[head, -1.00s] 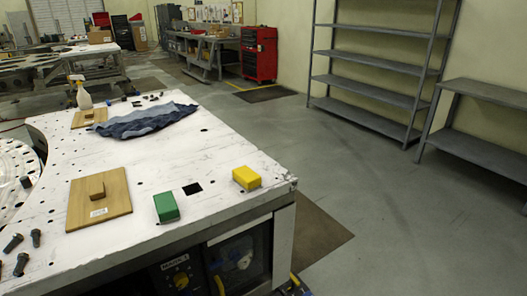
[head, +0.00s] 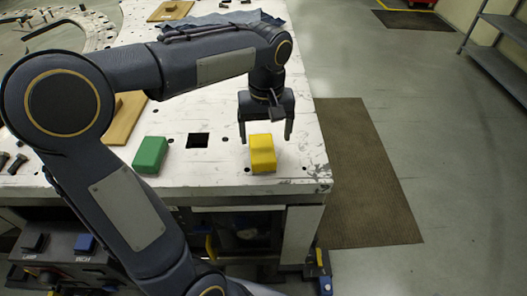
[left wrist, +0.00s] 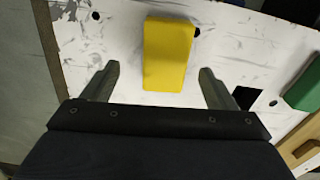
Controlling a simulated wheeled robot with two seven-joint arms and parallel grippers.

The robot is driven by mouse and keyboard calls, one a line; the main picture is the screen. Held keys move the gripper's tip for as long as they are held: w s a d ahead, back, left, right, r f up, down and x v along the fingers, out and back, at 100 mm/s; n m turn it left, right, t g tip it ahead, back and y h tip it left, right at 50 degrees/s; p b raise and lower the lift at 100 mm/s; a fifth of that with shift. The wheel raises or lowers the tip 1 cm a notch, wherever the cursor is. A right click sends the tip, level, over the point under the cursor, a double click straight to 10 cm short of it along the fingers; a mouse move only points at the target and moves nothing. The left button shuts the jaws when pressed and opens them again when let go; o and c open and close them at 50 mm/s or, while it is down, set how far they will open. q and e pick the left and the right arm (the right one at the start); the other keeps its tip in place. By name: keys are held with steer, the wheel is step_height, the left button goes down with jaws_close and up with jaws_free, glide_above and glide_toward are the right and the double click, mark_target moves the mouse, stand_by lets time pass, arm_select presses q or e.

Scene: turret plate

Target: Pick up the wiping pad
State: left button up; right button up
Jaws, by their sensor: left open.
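A yellow block-shaped pad (head: 262,154) lies on the white table top near its front right corner. A green pad (head: 150,155) of similar shape lies to its left; no label shows which is the wiping pad. My left gripper (head: 265,138) is open and points down over the yellow pad. In the left wrist view the yellow pad (left wrist: 167,55) lies between and beyond the two open fingertips (left wrist: 158,70), with a gap on each side. The green pad (left wrist: 305,88) is at the right edge there. My right gripper is out of view.
A wooden board with a small block (head: 125,117) is partly hidden behind my left arm. A blue cloth (head: 228,18) lies farther back. Dark bolts (head: 15,163) lie at the left. The white table (head: 225,178) has a square hole between the two pads.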

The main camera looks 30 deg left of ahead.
mark_target(262, 148)
arm_select(q)
steer(key=f, duration=0.4)
steer(key=a+f, duration=0.1)
steer(key=f, duration=0.1)
steer(key=shift+s, duration=0.1)
steer(key=c, duration=1.1)
